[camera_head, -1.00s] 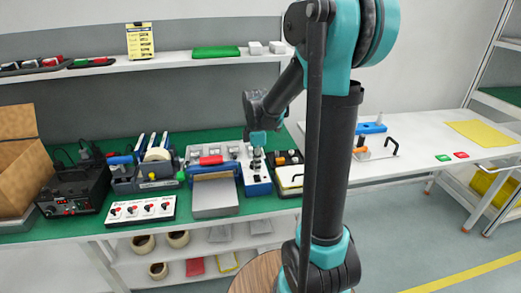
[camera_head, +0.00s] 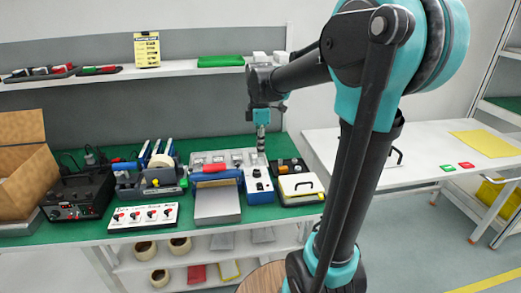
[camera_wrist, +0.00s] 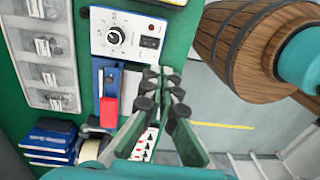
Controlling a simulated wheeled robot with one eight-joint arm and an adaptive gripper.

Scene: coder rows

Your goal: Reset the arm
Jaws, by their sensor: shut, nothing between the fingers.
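The control box (camera_wrist: 125,36), with a black knob and a switch, lies beyond the fingertips there. My arm rises in the right half of the head view and bends over toward the bench.
The bench (camera_head: 262,212) holds a cardboard box (camera_head: 25,155), a black power unit (camera_head: 78,195), a switch panel (camera_head: 143,217), a grey-topped device with a red handle (camera_head: 216,200) and a white-lidded case (camera_head: 301,187). A shelf (camera_head: 185,70) runs behind. A white table (camera_head: 425,165) stands right.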

